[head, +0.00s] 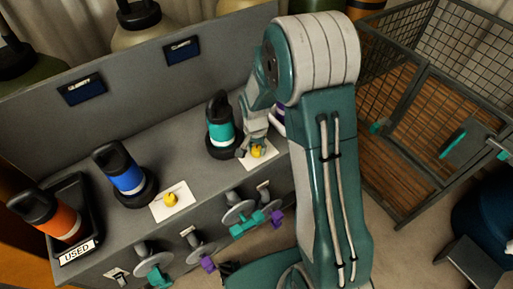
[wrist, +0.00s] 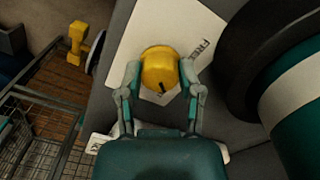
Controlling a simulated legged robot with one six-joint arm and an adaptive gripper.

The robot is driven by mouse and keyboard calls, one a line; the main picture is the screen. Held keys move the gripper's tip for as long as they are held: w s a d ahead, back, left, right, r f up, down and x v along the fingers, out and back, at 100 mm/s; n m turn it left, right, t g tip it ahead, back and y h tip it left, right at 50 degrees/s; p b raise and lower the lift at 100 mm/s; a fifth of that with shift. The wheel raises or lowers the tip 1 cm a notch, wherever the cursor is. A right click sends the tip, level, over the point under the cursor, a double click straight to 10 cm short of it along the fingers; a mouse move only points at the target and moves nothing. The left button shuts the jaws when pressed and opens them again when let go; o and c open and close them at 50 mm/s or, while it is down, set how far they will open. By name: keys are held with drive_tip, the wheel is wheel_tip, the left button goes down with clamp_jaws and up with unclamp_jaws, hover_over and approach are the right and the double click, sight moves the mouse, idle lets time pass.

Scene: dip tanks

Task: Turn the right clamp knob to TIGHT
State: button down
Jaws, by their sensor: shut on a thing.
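The right clamp knob (head: 257,151) is yellow and round, on a white card on the grey bench, just right of the teal-banded bottle. In the wrist view the knob (wrist: 160,66) sits between the two fingers of my gripper (wrist: 159,76), which is shut on it from both sides. A dark pointer mark shows on the knob's near part. In the head view my gripper (head: 251,147) is partly hidden by my arm.
The teal-banded bottle (head: 221,126) stands close beside my gripper. A second yellow knob (head: 171,199) on its card, a blue-banded bottle (head: 126,175) and an orange bottle (head: 56,217) in the USED tray (head: 86,192) are farther left. A wire cage (head: 420,95) stands right.

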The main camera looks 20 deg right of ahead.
sight(254, 148)
drive_tip(key=shift+m, duration=0.3)
idle(0.4)
drive_tip(key=shift+c, duration=1.3)
unclamp_jaws()
drive_tip(key=shift+f, duration=0.1)
drive_tip(key=shift+a, duration=0.1)
wheel_tip(254, 148, up, 12)
drive_tip(key=shift+w+a, duration=0.15)
drive_tip(key=shift+w, duration=0.05)
